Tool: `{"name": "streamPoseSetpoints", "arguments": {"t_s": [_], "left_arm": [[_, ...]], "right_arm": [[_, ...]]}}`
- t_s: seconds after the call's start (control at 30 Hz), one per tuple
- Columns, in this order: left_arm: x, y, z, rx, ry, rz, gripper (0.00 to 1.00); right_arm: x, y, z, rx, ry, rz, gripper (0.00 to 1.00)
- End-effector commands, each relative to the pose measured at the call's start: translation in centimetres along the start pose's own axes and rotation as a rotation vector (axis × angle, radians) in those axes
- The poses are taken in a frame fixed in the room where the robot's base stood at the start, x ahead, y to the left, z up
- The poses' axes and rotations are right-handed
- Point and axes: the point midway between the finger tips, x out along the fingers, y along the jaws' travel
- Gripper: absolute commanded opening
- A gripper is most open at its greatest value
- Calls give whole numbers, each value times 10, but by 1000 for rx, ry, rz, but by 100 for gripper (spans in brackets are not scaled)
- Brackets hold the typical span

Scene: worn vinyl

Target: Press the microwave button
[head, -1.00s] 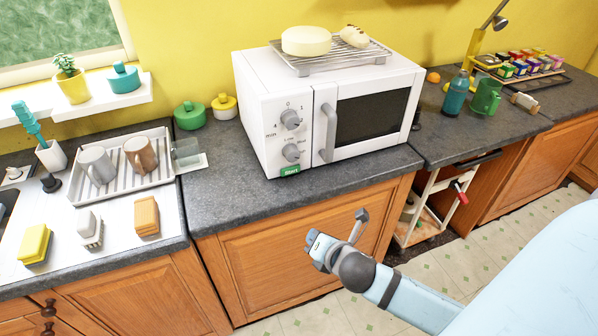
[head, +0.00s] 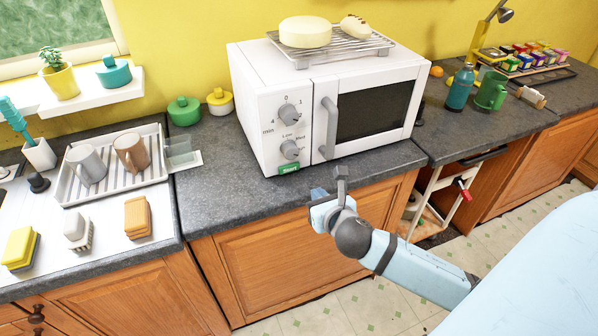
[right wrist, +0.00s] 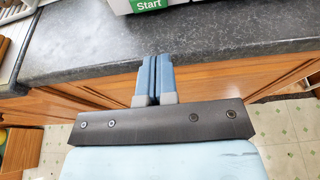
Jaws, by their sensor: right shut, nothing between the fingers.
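The white microwave (head: 274,140) stands on the grey counter with its door shut. Its green Start button (head: 289,168) is at the bottom of the control panel, below two grey knobs. The button also shows at the top edge of the right wrist view (right wrist: 149,5), partly cut off. My right gripper (head: 322,194) is at the counter's front edge, below and to the right of the button, apart from it. In the right wrist view its blue fingers (right wrist: 153,75) are together and empty, pointing toward the counter and button. My left gripper is not in view.
The counter (head: 235,190) in front of the microwave is clear. A drying rack (head: 75,185) with two mugs stands at left, with sponges in front. A plate-like wire rack (head: 335,62) with food sits on the microwave. A bottle (head: 460,88) and green mug stand at right.

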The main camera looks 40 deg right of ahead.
Motion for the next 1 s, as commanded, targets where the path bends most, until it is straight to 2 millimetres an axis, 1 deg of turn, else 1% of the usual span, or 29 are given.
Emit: {"name": "streamPoseSetpoints", "arguments": {"t_s": [0.3, 0.43, 0.5, 0.6, 0.7, 0.8, 1.0], "left_arm": [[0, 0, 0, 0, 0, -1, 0], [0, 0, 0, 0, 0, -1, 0], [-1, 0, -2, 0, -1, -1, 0], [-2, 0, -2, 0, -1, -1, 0], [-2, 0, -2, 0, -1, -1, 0], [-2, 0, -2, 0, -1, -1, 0], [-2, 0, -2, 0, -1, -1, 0]], "right_arm": [[67, 0, 1, 4, 0, -2, 0], [92, 0, 2, 5, 0, -2, 0], [103, 0, 6, 4, -1, -1, 0], [114, 0, 9, 3, 0, -1, 0], [121, 0, 11, 3, 1, 0, 0], [124, 0, 12, 3, 1, 1, 0], [125, 0, 12, 2, 1, 1, 0]]}}
